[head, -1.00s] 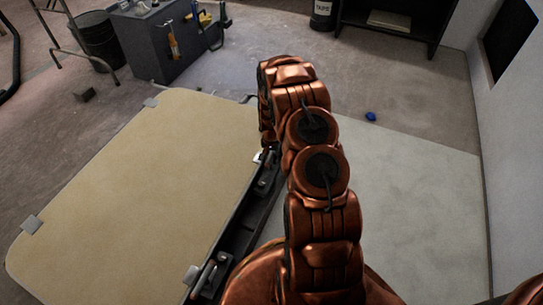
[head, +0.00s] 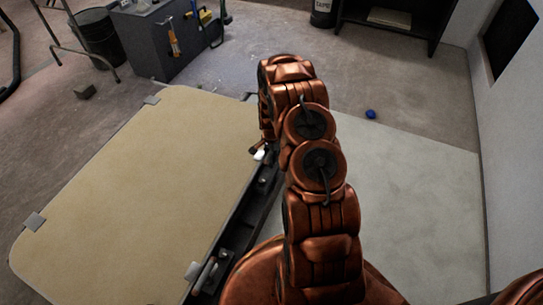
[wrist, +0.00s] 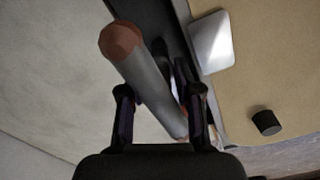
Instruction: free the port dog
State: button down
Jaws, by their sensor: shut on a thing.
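A tan panel (head: 130,185) with a dark frame (head: 238,235) along its right side lies at the left in the head view. A near dog (head: 212,270) and a small metal fitting (head: 266,184) sit along that frame. A small white piece (head: 260,155) with a brown end shows at the frame's far end, beside my arm. In the wrist view my gripper (wrist: 160,95) is shut on a grey bar (wrist: 150,82) with a reddish-brown end, seemingly the handle of a dog. The bar slants between the fingers, and its lower end is partly hidden. My arm hides the gripper in the head view.
Pale metal clips (head: 152,100) sit on the panel's edges. A grey cabinet (head: 155,45) with tools and a black bin (head: 97,37) stand behind. A pale floor area (head: 415,195) to the right is clear. A small blue object (head: 370,114) lies on the floor.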

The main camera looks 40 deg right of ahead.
jog(key=shift+d+r, duration=0.15)
jog(key=shift+d, duration=0.1)
jog(key=c, duration=1)
grip_release()
jog(key=shift+c, duration=0.2)
jog(key=shift+a, duration=0.1)
jog(key=shift+r, duration=6)
jog(key=shift+r, duration=0.1)
